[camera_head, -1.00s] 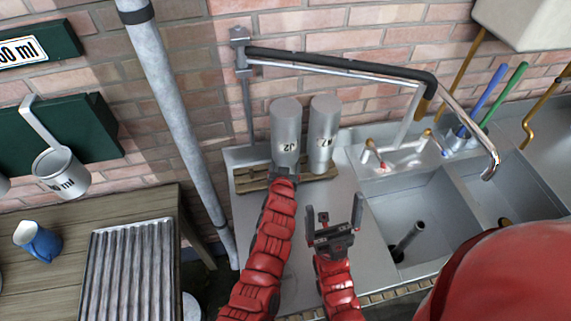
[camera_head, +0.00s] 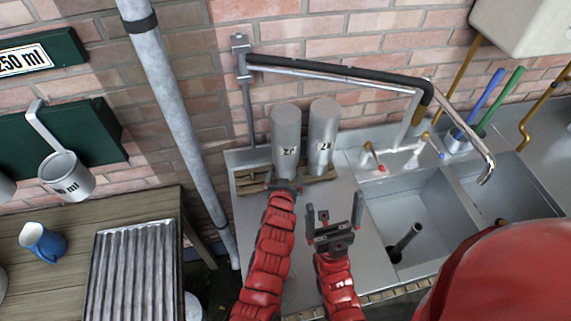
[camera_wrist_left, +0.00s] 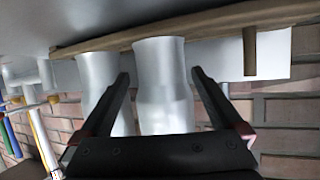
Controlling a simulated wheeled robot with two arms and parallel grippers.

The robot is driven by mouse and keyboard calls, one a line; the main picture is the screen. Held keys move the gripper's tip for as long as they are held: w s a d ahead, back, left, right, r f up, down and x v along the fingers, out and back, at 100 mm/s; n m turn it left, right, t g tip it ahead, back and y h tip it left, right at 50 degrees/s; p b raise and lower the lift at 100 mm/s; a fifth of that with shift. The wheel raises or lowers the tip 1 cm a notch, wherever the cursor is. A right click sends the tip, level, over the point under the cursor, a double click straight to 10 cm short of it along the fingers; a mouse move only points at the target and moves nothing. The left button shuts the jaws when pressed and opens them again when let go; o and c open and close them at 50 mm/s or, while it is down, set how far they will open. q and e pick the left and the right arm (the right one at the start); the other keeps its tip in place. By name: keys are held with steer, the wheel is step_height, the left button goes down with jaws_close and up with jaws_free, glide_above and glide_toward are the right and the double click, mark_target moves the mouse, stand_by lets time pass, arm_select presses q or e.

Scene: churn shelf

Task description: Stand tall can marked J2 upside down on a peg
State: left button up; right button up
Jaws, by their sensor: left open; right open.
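The tall grey can marked J2 (camera_head: 286,130) stands with its lettering inverted and its neck end down at the wooden peg board (camera_head: 322,178). It shows between the fingers in the left wrist view (camera_wrist_left: 163,85), where the picture is upside down. Whether a peg is inside it is hidden. My left gripper (camera_head: 284,186) is open, low in front of this can, with gaps beside it. A second similar can (camera_head: 323,130) stands just to its right, also neck end down. A bare peg (camera_wrist_left: 249,52) shows on the board. My right gripper (camera_head: 333,216) is open and empty over the counter.
A sink (camera_head: 410,215) with taps lies right of the counter. A black-and-chrome swing pipe (camera_head: 340,73) crosses behind and above the cans. A grey vertical pipe (camera_head: 175,110) stands to the left. The metal counter (camera_head: 350,235) is clear around my right gripper.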

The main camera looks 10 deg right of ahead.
arm_select(q)
steer(key=p+v, duration=0.5)
steer(key=v, duration=0.8)
steer(key=shift+s, duration=0.25)
